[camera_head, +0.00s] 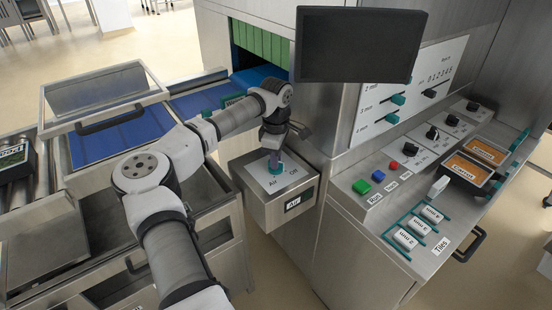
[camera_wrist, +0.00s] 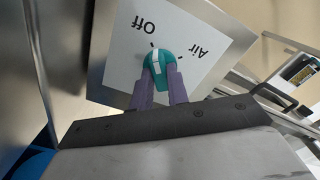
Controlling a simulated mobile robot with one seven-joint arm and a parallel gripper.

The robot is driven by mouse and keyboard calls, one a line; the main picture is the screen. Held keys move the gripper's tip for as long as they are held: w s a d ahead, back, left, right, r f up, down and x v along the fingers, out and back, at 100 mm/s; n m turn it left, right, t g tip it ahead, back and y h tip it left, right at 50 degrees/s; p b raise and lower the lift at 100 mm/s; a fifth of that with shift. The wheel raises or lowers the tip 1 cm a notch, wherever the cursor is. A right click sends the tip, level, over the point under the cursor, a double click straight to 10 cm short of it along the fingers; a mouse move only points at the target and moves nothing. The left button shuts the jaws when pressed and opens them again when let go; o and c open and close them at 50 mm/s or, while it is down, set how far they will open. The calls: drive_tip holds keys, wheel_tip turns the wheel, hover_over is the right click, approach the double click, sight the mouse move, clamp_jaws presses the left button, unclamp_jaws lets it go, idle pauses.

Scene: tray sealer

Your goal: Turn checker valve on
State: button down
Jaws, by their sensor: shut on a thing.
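The valve is a teal knob (camera_head: 276,168) on the white top plate of a steel box (camera_head: 262,211) with an "Air" label on its front. The plate carries the words "Air" and "Off". In the wrist view the knob (camera_wrist: 158,62) shows a white pointer mark lying closer to "Off" than to "Air". My gripper (camera_head: 274,156) reaches down onto the knob from above. In the wrist view its two purple fingers (camera_wrist: 159,80) are shut on the knob's sides. The fingers hide part of the knob.
A dark monitor (camera_head: 360,45) hangs above and right of the box. A control panel (camera_head: 395,185) with buttons and dials stands to the right. A conveyor (camera_head: 125,135) with a blue belt and a hinged clear lid lies to the left.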

drive_tip(key=m, duration=1.2)
drive_tip(key=shift+r+m, duration=0.1)
drive_tip(key=shift+m, duration=2.1)
drive_tip(key=c, duration=1.4)
unclamp_jaws()
drive_tip(key=shift+o, duration=0.2)
wheel_tip(320, 180, up, 14)
drive_tip(key=b, duration=0.2)
